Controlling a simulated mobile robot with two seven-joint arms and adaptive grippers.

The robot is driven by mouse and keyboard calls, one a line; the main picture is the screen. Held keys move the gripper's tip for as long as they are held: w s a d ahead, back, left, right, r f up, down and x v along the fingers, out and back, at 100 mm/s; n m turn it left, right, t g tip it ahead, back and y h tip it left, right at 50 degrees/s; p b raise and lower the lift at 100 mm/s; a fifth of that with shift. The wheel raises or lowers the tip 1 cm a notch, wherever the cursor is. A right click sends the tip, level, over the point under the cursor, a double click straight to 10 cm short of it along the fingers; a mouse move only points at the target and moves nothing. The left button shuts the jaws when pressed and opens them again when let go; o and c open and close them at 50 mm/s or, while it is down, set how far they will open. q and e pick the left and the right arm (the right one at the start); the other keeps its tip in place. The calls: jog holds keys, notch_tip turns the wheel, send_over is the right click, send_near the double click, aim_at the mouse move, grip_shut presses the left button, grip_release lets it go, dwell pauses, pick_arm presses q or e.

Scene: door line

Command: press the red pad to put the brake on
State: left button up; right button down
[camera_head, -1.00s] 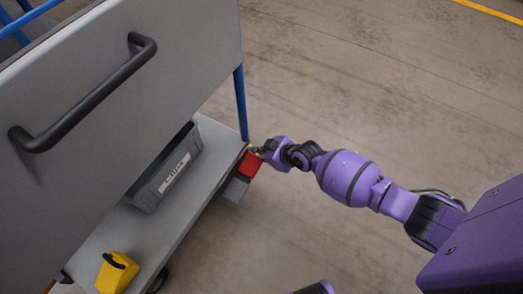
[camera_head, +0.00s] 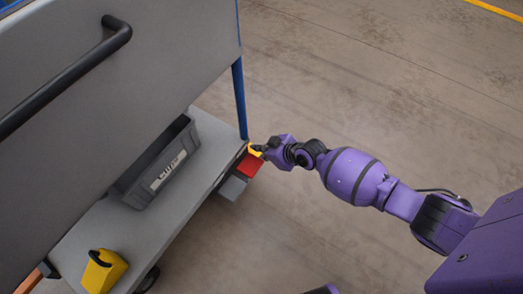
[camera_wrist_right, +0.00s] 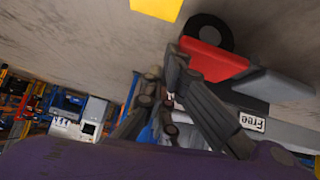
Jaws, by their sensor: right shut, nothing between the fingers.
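The red pad (camera_head: 248,165) sits at the lower right corner of the grey cart, beside a grey pad (camera_head: 233,187). A yellow piece (camera_head: 255,150) shows at its far end. My right gripper (camera_head: 262,149) is shut and empty, right at that far end of the red pad; I cannot tell whether it touches. In the right wrist view, the red pad (camera_wrist_right: 212,62) and the grey pad (camera_wrist_right: 265,84) lie just right of the dark fingers (camera_wrist_right: 178,72), with a label reading "Free" (camera_wrist_right: 253,122) below. My left gripper is not in view.
A blue post (camera_head: 239,98) rises close to my right gripper. A black wheel (camera_wrist_right: 207,32) is behind the red pad. Floor to the right is open.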

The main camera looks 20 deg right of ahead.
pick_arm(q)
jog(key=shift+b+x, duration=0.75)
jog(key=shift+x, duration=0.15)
pick_arm(e)
jog(key=shift+w+d+f, duration=0.15)
jog(key=shift+d+f, duration=0.05)
jog(key=shift+f, duration=0.3)
jog(key=shift+w+d+f, duration=0.1)
jog(key=shift+d+f, duration=0.05)
jog(key=shift+f, duration=0.3)
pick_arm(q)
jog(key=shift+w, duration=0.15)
